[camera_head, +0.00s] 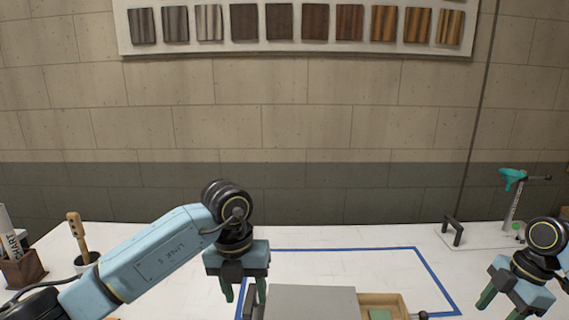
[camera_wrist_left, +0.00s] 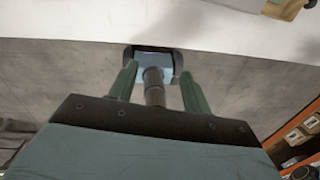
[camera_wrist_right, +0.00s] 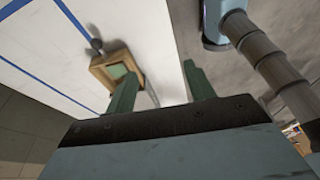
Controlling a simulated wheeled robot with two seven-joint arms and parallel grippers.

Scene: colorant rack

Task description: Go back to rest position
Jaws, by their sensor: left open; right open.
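My left gripper (camera_head: 243,290) hangs fingers down over the white table, beside the left end of a grey-topped box. Its green fingers are apart in the left wrist view (camera_wrist_left: 157,90), with nothing held between them. My right gripper (camera_head: 500,300) is at the right edge of the head view, partly cut off. Its green fingers are apart in the right wrist view (camera_wrist_right: 160,90), with nothing held between them. The grey-topped box (camera_head: 312,302) stands at the front, cut off by the frame. A wooden drawer (camera_head: 402,303) with a green item (camera_head: 381,315) inside sticks out on its right.
Blue tape (camera_head: 432,275) outlines an area on the white table (camera_head: 385,238). A wooden holder (camera_head: 22,268) and a wooden-handled tool (camera_head: 77,235) stand at left. A black handle (camera_head: 452,231) and a teal-topped stand (camera_head: 512,182) are at back right. Sample boards (camera_head: 295,48) hang on the wall.

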